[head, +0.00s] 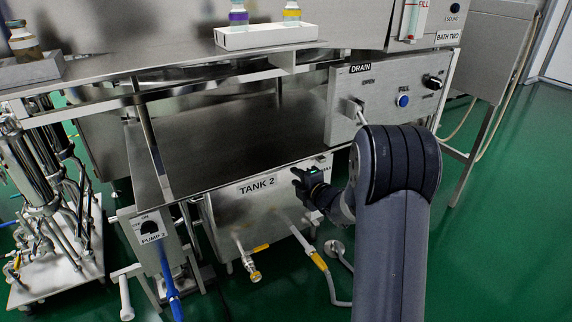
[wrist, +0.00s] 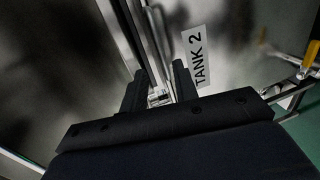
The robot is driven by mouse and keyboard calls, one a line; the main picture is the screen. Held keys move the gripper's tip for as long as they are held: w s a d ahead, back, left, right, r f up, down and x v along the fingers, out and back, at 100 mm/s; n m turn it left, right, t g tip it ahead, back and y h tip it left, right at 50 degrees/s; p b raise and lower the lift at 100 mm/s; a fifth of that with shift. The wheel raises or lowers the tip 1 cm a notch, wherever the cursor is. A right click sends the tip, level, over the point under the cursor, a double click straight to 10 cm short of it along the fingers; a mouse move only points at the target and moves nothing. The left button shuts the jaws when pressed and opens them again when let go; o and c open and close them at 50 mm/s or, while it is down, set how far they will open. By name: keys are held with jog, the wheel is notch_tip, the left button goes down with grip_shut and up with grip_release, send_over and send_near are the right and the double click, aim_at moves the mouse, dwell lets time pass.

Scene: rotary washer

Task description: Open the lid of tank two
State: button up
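Tank two (head: 230,214) is a steel box low in the head view, with a white TANK 2 label (head: 257,186) on its front. A flat dark steel lid (head: 215,140) lies over it and looks shut. My gripper (head: 298,178) is at the front edge of the lid, right of the label. In the wrist view the fingers of my gripper (wrist: 158,82) stand apart on either side of the steel edge, left of the label (wrist: 196,54). A small shiny metal piece (wrist: 159,97) shows between them; I cannot tell whether they touch it.
A DRAIN control panel (head: 385,98) with knobs and a blue button stands right above the lid. A steel shelf with a white bottle tray (head: 265,37) overhangs its back. A PUMP 2 box (head: 152,238) is at left. Yellow-handled valves (head: 254,275) stick out below the tank.

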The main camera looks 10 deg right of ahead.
jog(key=b+x, duration=0.2)
jog(key=x, duration=0.8)
jog(key=shift+c, duration=0.5)
jog(key=shift+s, duration=0.1)
grip_shut()
